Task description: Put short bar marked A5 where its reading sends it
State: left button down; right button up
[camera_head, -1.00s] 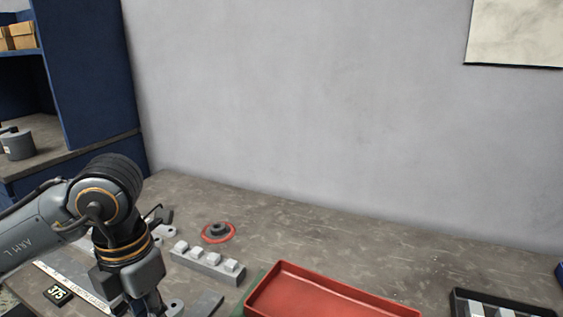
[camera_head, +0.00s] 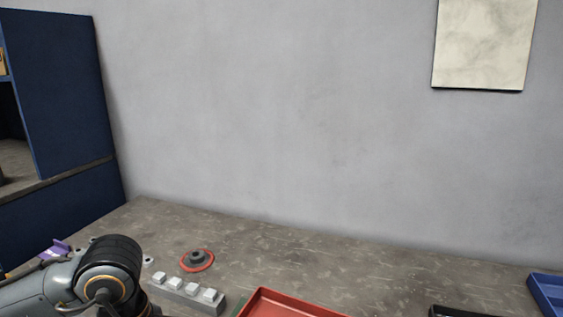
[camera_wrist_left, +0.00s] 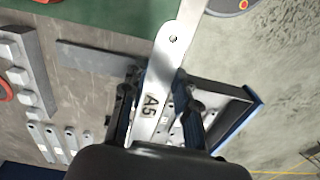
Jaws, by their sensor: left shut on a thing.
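The short bar marked A5 (camera_wrist_left: 151,108) is pale metal with a rounded end and a hole. In the left wrist view it lies between the fingers of my left gripper (camera_wrist_left: 160,100), which is shut on it. My right gripper is in neither view.
A red tray (camera_head: 262,296), a grey block with several pale pegs (camera_head: 174,295) and a red ring with a grey knob (camera_head: 197,257) stand on the bench. A black tray (camera_head: 440,311) and blue bin (camera_head: 539,283) are right. The bench's back middle is clear.

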pick_arm(q)
jog(key=m, duration=0.2)
jog(key=f+m, duration=0.1)
jog(key=m, duration=0.1)
jog(key=f+m, duration=0.1)
jog(key=m, duration=0.1)
jog(key=shift+s+d+p, duration=0.1)
jog(key=shift+d+p, duration=0.2)
jog(key=shift+p, duration=0.05)
jog(key=m, duration=0.3)
jog(key=shift+s+d+f+m, duration=0.1)
jog(key=shift+d+f+m, duration=0.05)
jog(key=shift+f+m, duration=0.2)
jog(key=m, duration=0.2)
jog(key=f+m, duration=0.1)
jog(key=m, duration=0.1)
jog(key=shift+s+d+f+p, duration=0.15)
jog(key=shift+d+f+p, duration=0.05)
jog(key=shift+p, duration=0.1)
